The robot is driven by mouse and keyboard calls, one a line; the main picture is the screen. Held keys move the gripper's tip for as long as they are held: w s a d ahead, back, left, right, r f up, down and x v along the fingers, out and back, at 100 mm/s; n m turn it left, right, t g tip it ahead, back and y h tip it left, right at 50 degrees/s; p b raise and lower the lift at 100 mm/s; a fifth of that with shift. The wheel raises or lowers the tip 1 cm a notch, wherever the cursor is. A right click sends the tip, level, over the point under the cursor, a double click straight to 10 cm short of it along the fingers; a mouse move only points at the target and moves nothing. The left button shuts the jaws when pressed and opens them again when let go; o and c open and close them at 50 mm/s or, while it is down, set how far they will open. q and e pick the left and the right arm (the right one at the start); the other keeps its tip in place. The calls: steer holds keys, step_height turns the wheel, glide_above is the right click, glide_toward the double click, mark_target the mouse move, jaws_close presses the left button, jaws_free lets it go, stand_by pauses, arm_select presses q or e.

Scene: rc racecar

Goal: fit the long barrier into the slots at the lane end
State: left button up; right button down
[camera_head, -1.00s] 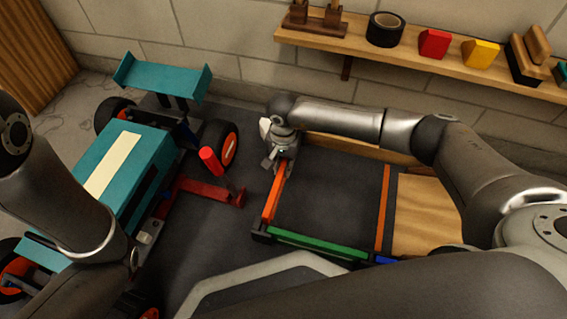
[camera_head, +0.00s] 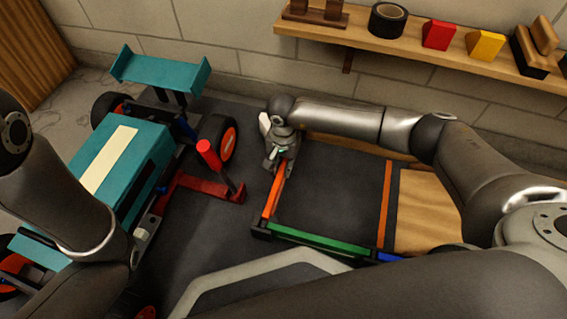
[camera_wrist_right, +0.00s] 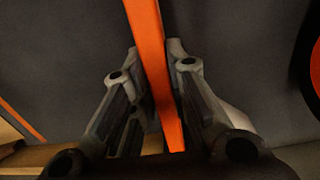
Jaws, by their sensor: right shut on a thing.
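The long orange barrier (camera_head: 272,197) stands along the left end of the dark lane floor in the head view. Its near end is at a black corner piece (camera_head: 260,230); I cannot tell whether it is seated in a slot. My right gripper (camera_head: 279,163) is shut on the barrier near its far end. In the right wrist view the barrier (camera_wrist_right: 149,50) passes between the two fingers (camera_wrist_right: 160,70). The far end and any slot there are hidden by the gripper. My left arm shows at the left, but its gripper is not visible.
A green bar (camera_head: 318,242) and a blue bar (camera_head: 390,257) edge the lane's near side. Another orange strip (camera_head: 385,205) crosses it at right. A teal racecar (camera_head: 125,165) and red stand (camera_head: 205,186) are at left. A wooden shelf (camera_head: 400,42) is on the wall behind.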

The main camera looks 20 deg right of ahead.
steer(key=shift+f, duration=0.35)
steer(key=c, duration=1.3)
jaws_free()
step_height(320, 180, up, 12)
steer(key=shift+r, duration=0.1)
